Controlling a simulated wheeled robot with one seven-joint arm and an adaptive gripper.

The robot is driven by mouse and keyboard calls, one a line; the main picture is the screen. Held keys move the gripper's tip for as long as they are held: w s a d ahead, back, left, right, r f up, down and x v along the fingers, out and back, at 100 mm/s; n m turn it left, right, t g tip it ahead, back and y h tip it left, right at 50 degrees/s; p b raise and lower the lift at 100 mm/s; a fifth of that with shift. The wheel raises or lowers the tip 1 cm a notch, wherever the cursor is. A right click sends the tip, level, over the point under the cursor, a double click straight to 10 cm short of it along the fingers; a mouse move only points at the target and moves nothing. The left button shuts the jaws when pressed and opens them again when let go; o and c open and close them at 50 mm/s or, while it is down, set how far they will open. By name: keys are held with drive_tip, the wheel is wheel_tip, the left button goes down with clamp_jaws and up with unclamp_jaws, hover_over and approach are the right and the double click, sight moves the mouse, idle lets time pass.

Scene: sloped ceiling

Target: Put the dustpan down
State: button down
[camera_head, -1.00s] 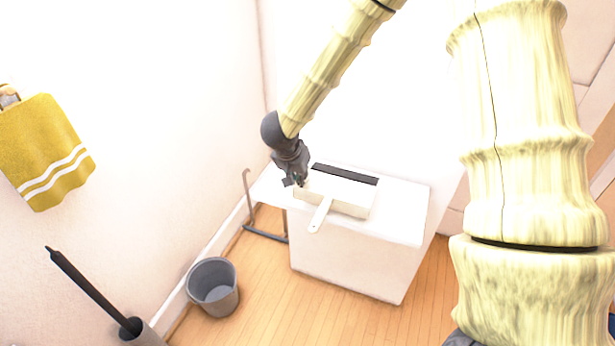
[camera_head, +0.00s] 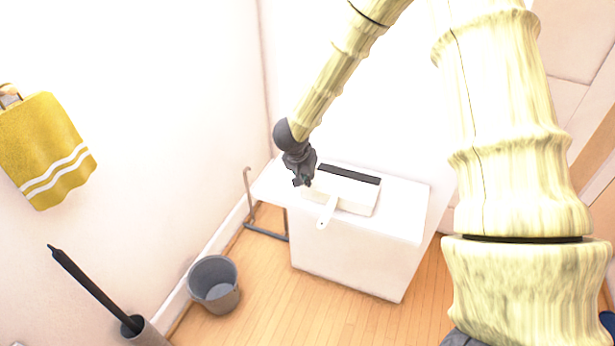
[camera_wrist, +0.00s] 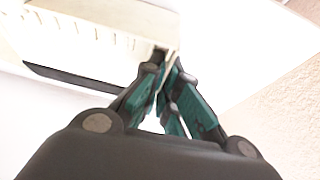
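The dustpan (camera_head: 345,193) is cream-white with a black strip along its far edge, and its handle points toward the camera. It is over the top of a white cabinet (camera_head: 405,222); I cannot tell whether it touches the top or is slightly above it. My gripper (camera_head: 303,182) is at the dustpan's left side. In the wrist view the teal fingers of my gripper (camera_wrist: 165,75) are close together, with their tips at the edge of the dustpan (camera_wrist: 100,40), and appear shut on it. The exact contact is partly hidden by the fingers.
A grey bucket (camera_head: 214,284) stands on the wood floor left of the cabinet. A dark-handled brush in a holder (camera_head: 140,330) is at the lower left. A yellow towel (camera_head: 45,152) hangs on the left wall. A bent metal rail (camera_head: 265,233) is beside the cabinet. The right part of the cabinet top is clear.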

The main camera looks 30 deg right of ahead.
drive_tip(key=shift+f, duration=0.1)
drive_tip(key=c, duration=1.6)
unclamp_jaws()
drive_tip(key=shift+w+f, duration=0.1)
drive_tip(key=shift+c, duration=0.2)
drive_tip(key=shift+r, duration=0.2)
